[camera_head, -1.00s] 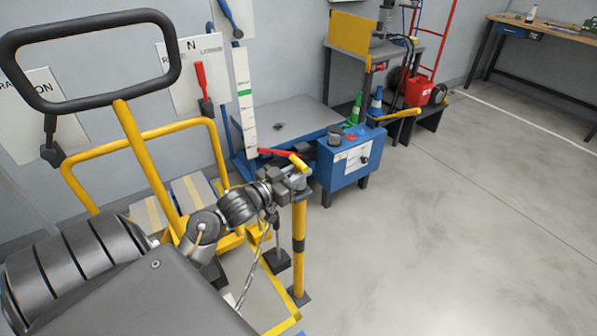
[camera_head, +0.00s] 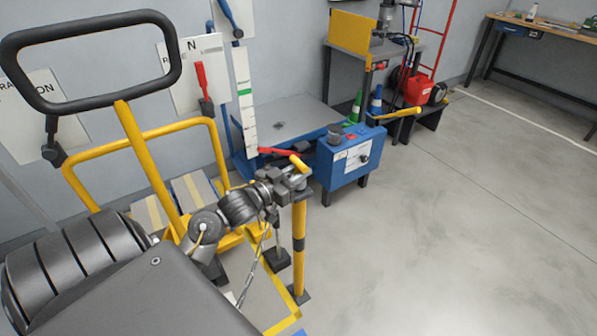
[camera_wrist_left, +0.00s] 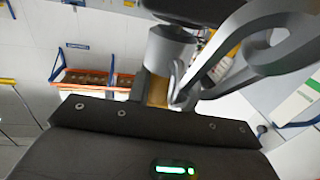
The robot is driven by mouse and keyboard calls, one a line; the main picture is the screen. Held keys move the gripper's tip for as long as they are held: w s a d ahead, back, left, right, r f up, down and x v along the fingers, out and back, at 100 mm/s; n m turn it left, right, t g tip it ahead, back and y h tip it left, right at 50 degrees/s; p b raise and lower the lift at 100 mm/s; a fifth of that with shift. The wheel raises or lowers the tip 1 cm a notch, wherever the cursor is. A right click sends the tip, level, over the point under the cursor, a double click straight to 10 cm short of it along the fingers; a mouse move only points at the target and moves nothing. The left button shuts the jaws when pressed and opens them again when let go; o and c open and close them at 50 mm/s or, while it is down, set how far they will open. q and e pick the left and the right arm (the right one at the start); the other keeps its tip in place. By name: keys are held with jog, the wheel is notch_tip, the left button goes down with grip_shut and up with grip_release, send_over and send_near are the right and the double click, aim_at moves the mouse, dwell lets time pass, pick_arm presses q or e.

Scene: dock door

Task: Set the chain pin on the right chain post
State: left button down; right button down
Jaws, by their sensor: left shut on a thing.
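The right chain post (camera_head: 299,220) is a yellow upright post with a black band and a dark foot on the floor. My left gripper (camera_head: 294,181) is at its top, shut on the chain pin, whose yellow end (camera_head: 299,162) shows just above the jaws. A grey chain (camera_head: 255,265) hangs below the gripper. In the left wrist view, a grey cylinder (camera_wrist_left: 171,48) with a yellow part and large grey chain links (camera_wrist_left: 265,30) show close up. The jaws hide the pin's lower part, so I cannot tell whether it sits in the post. My right gripper is not in view.
A yellow pallet truck with a black loop handle (camera_head: 168,50) stands at the left. A blue control box (camera_head: 350,160) with a red lever is just behind the post. A workbench (camera_head: 555,30) is at the far right. The floor on the right is clear.

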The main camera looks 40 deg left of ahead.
pick_arm(q)
jog(key=shift+f, duration=0.45)
jog(key=c, duration=1.5)
grip_release()
jog(key=shift+c, duration=0.2)
jog(key=s+a+p, duration=0.1)
jog(key=s+p, duration=0.3)
jog(key=s, duration=0.7)
jog(key=shift+a, duration=0.25)
jog(key=shift+w+f, duration=0.1)
